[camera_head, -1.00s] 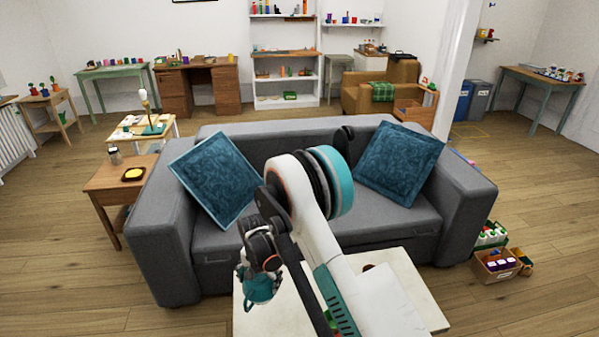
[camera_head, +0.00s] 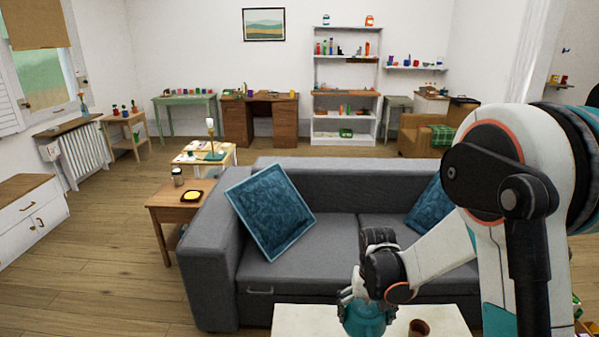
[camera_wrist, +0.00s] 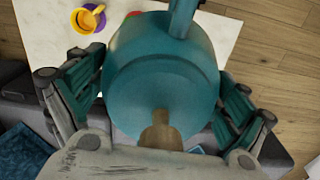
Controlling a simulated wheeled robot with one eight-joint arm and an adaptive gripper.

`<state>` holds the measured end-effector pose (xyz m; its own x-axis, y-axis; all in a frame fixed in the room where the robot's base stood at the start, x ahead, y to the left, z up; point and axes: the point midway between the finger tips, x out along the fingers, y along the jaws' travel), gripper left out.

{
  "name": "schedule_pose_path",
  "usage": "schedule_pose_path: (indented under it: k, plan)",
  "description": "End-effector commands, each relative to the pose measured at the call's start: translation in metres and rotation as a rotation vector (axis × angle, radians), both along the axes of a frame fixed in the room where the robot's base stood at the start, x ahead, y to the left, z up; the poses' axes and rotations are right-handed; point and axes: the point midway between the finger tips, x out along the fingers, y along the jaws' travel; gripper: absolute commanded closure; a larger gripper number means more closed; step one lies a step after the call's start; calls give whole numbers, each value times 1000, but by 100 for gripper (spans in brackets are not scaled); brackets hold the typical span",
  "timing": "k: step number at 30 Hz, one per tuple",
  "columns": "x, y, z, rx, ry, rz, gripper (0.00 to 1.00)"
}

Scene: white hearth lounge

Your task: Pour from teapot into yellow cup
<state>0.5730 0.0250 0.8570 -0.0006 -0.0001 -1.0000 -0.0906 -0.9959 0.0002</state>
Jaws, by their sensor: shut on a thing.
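A teal teapot (camera_head: 365,319) is held in my gripper (camera_head: 356,293) at the bottom of the head view, over the pale table. In the wrist view the teapot (camera_wrist: 160,70) fills the middle between the two fingers of my gripper (camera_wrist: 160,95), which is shut on it. Its exact tilt is hard to tell. The yellow cup (camera_wrist: 87,20) stands by a purple saucer or base at the top left of the wrist view, apart from the teapot, with brownish contents. I cannot make out the yellow cup in the head view.
A brown cup (camera_head: 418,328) stands on the pale table (camera_head: 300,318), right of the teapot. The grey sofa (camera_head: 305,240) with blue cushions is just behind. A wooden side table (camera_head: 165,200) with a jar and a yellow-topped dish is left of the sofa. Floor at left is clear.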

Motion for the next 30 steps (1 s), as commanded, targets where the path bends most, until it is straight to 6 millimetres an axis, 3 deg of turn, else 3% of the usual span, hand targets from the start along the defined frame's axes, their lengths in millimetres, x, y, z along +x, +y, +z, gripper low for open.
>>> schedule_pose_path:
  k: [6,14,23,30]
  plan:
    - [-25,-20,18,0,0,68,65]
    - [-32,-26,23,0,0,92,65]
    - [-29,-28,21,0,0,72,65]
    - [0,-52,-3,0,0,-175,65]
